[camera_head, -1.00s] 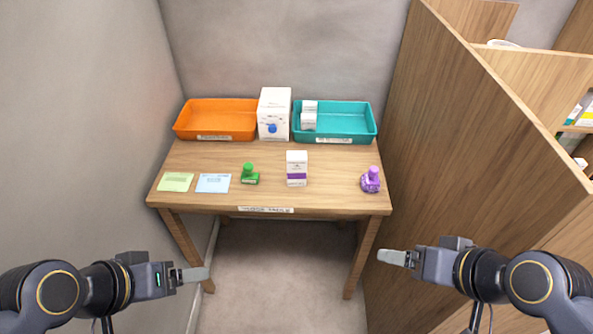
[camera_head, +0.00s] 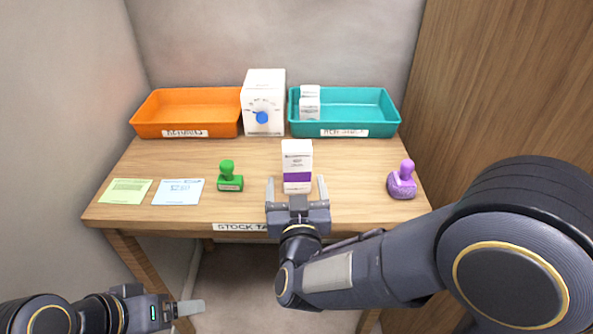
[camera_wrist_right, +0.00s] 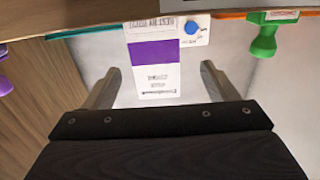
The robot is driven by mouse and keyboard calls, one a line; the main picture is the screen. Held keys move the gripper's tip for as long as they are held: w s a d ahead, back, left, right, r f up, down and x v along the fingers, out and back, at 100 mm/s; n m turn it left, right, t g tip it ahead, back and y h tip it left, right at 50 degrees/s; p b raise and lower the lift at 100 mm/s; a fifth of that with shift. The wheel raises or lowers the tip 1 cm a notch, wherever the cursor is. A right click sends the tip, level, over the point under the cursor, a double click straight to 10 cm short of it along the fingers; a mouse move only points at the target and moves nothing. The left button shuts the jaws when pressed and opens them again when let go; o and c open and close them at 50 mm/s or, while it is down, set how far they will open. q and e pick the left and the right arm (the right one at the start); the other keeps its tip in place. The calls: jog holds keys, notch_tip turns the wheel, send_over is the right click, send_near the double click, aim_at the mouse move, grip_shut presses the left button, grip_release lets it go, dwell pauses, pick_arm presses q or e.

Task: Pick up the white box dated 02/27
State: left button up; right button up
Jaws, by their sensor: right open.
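A white box with a purple band (camera_head: 297,166) stands upright near the middle of the table's front. It also shows in the right wrist view (camera_wrist_right: 153,62), ahead of and between the fingers; its print is too small to read a date. My right gripper (camera_head: 297,190) is open, its fingers reaching toward the box's lower front, one on each side, with nothing gripped.
A green stamp (camera_head: 230,177) stands left of the box and a purple stamp (camera_head: 402,181) to the right. A green note (camera_head: 125,191) and a blue note (camera_head: 178,191) lie at left. Behind are an orange tray (camera_head: 185,122) and a white dial box (camera_head: 264,90).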

aim_at(298, 171)
jog(key=w, duration=0.6)
jog(key=shift+w+d+r, duration=0.1)
jog(key=shift+r, duration=0.1)
jog(key=c, duration=1.1)
